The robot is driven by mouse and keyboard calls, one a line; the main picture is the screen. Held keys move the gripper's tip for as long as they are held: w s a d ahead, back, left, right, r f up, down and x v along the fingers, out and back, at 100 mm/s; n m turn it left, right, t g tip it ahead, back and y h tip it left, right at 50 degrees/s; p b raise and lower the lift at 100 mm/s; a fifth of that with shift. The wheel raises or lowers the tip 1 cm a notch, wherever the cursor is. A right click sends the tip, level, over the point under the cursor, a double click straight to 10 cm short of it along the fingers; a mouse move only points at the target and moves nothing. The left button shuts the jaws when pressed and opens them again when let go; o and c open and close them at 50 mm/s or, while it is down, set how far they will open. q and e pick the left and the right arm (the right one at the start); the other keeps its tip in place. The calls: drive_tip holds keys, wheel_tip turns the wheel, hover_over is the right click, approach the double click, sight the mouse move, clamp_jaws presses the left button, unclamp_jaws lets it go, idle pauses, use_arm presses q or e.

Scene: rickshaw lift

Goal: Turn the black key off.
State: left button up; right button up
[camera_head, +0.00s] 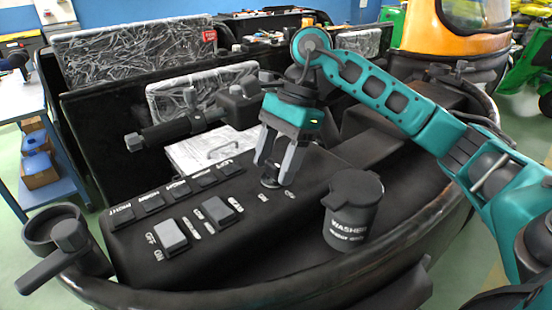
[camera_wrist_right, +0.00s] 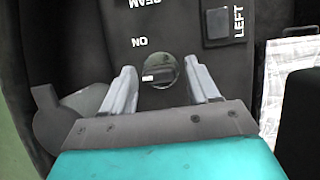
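The black key (camera_head: 270,182) is a small round knob on the sloped black control panel (camera_head: 250,222), beside "ON" lettering. In the right wrist view the key (camera_wrist_right: 160,72) has a raised grip bar that lies roughly level across the picture. My right gripper (camera_head: 273,173) points down over the key. In the right wrist view its two grey fingers (camera_wrist_right: 160,80) stand on either side of the key, with gaps between. It is open and holds nothing. My left gripper is not in view.
A black washer reservoir (camera_head: 353,208) stands just right of the key. Two grey switches (camera_head: 170,235) and a row of labelled buttons (camera_head: 178,190) are on the panel's left. A black lever (camera_head: 165,133) and a white sheet (camera_head: 212,147) lie behind.

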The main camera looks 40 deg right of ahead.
drive_tip(key=shift+o, duration=0.2)
drive_tip(key=p+v, duration=0.1)
drive_tip(key=v, duration=1.2)
drive_tip(key=shift+p, duration=0.35)
drive_tip(key=shift+s+a+f, duration=0.1)
